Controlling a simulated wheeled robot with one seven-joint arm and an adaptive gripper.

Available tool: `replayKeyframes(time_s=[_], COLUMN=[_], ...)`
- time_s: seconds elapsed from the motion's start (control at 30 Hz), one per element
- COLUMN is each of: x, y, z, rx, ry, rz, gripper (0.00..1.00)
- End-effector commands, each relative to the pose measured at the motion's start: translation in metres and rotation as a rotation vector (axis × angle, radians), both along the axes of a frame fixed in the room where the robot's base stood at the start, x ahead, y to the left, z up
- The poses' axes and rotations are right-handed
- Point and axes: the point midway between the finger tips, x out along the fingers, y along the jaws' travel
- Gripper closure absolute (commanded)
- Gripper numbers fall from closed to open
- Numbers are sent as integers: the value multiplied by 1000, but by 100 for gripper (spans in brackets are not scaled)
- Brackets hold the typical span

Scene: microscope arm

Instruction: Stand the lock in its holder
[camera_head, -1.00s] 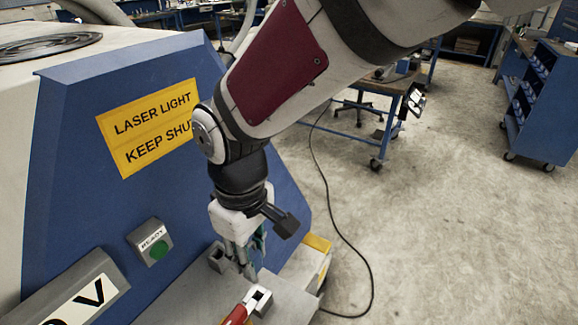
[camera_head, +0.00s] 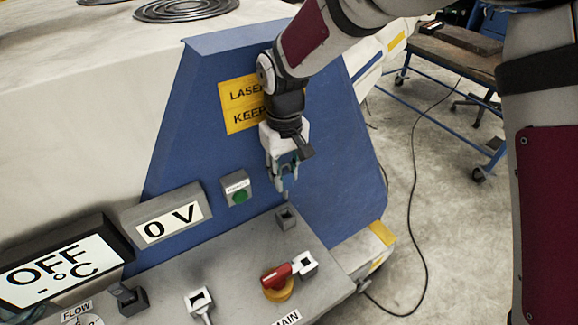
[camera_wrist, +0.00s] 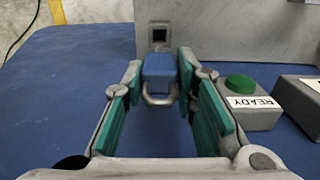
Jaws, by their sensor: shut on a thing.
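A blue padlock (camera_wrist: 160,69) with a grey shackle is between my fingertips in the wrist view. The shackle points back toward my palm and the body points away. My gripper (camera_wrist: 160,78), with teal pads, is shut on the lock. In the head view my gripper (camera_head: 285,186) hangs fingers down, just behind and above a small grey holder; the lock is hard to make out there. The holder (camera_head: 287,219) has a dark square opening and stands on the grey panel. It also shows in the wrist view (camera_wrist: 159,38), ahead of the lock and apart from it.
A red handle (camera_head: 276,275) with a white square-holed tag is at the panel's front. The green READY button box (camera_head: 238,190) is left of my gripper. The blue machine wall (camera_head: 340,185) stands close behind. A 0 V display (camera_head: 170,226) is farther left.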

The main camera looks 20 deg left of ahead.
Motion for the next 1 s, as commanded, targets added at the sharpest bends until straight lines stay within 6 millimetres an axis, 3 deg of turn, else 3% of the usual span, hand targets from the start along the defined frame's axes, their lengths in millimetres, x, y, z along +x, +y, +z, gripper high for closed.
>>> replayKeyframes(time_s=[0.37, 1.0], x=[0, 1], y=[0, 0], z=[-4, -54], rx=[1, 0], ry=[-1, -1], rz=[1, 2], gripper=[100, 100])
